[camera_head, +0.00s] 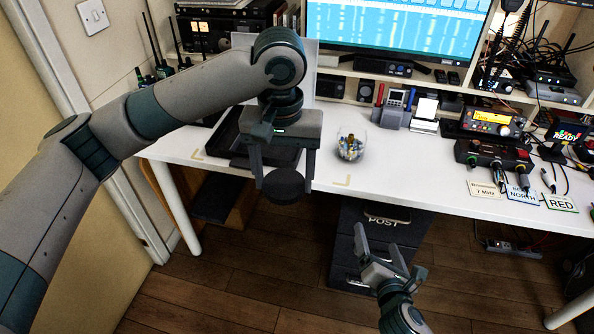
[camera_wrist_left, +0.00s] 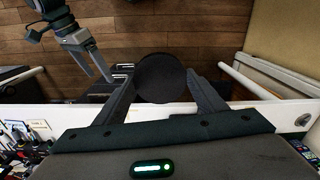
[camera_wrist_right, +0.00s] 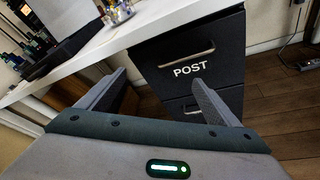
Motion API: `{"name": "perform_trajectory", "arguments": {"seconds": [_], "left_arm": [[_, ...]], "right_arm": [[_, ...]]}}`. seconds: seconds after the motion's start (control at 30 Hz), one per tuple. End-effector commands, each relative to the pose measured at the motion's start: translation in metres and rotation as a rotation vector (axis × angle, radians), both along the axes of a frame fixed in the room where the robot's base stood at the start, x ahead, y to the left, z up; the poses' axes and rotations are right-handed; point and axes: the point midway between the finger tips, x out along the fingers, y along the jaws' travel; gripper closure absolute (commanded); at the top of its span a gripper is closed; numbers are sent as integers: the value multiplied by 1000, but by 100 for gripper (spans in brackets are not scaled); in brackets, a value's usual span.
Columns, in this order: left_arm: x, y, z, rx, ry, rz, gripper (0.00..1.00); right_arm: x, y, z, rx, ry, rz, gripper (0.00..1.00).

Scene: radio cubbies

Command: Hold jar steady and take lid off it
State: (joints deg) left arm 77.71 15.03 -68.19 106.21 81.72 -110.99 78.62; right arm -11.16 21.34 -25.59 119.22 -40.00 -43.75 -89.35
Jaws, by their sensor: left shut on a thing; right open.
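A clear glass jar (camera_head: 350,148) with small coloured bits inside stands upright on the white desk, with no lid on it. It also shows at the top edge of the right wrist view (camera_wrist_right: 117,12). My left gripper (camera_head: 284,172) is shut on the round black lid (camera_head: 284,184), held in front of the desk's front edge, left of the jar. In the left wrist view the lid (camera_wrist_left: 161,78) sits between the two fingers. My right gripper (camera_head: 376,243) is open and empty, below and in front of the desk, facing the POST drawers.
The white desk (camera_head: 410,180) has a dark tray (camera_head: 232,140) at left behind my left gripper. Radios (camera_head: 493,122), label cards and cables fill its right side. Black POST drawers (camera_head: 385,215) stand under the desk. The desktop around the jar is mostly clear.

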Motion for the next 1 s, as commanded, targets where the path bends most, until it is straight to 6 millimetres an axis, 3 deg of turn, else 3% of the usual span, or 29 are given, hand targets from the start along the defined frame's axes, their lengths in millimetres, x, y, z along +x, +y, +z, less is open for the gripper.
{"name": "perform_trajectory", "arguments": {"seconds": [0.17, 0.37, 0.57, 0.7, 0.8, 1.0], "left_arm": [[-1, 22, -10, 3, -5, 17, 62], [-6, 57, -25, 4, -9, 45, 62], [-20, 104, -46, 6, -8, 78, 62], [-35, 135, -59, 5, -2, 100, 62], [-47, 155, -67, 5, 4, 115, 62], [-68, 184, -79, 1, 18, 139, 62]], "right_arm": [[-11, -8, -43, 190, 90, -93, 15], [-39, -18, -113, 509, 229, -289, 15], [-96, -25, -204, 928, 387, -637, 15], [-147, -24, -261, 1196, 461, -932, 15], [-185, -19, -295, 1363, 493, -1154, 15], [-249, -8, -340, 1587, 498, -1530, 15]]}}
